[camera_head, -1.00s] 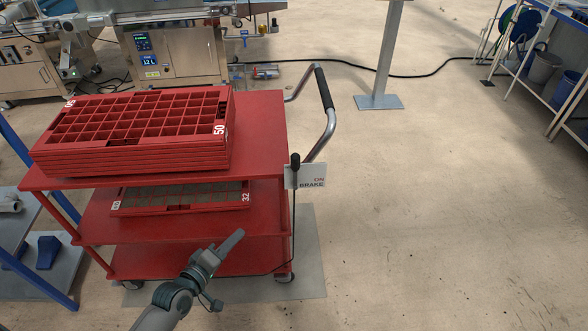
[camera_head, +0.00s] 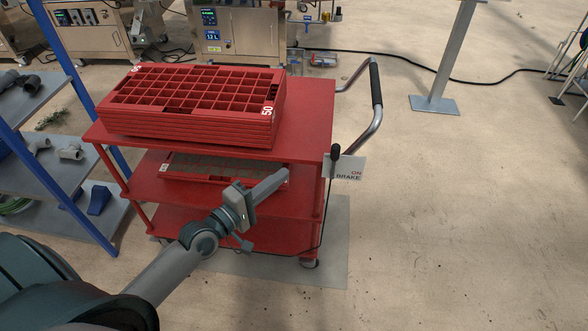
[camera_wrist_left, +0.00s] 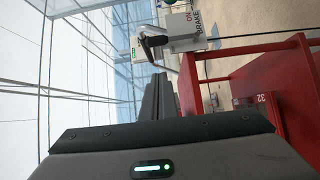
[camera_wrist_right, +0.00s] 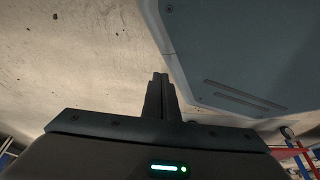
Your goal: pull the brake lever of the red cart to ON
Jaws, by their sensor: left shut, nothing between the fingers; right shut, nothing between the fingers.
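The red cart (camera_head: 310,120) stands ahead in the head view. Its brake lever (camera_head: 334,158) has a dark knob and hangs on the cart's right side, beside a white plate (camera_head: 350,168) marked ON and BRAKE. In the left wrist view the dark lever knob (camera_wrist_left: 154,41) and plate (camera_wrist_left: 186,32) show beyond the fingertips. My left gripper (camera_head: 286,173) is shut and empty, in front of the cart, to the left of the lever and apart from it. My right gripper (camera_wrist_right: 160,76) shows only in its wrist view, shut and empty over bare floor.
Stacked red trays (camera_head: 190,125) sit on the cart's top; another tray (camera_head: 200,174) lies on the middle shelf. A curved handle (camera_head: 376,90) rises at the cart's right. A blue-framed shelf (camera_head: 60,190) stands at left. The floor right of the cart is clear.

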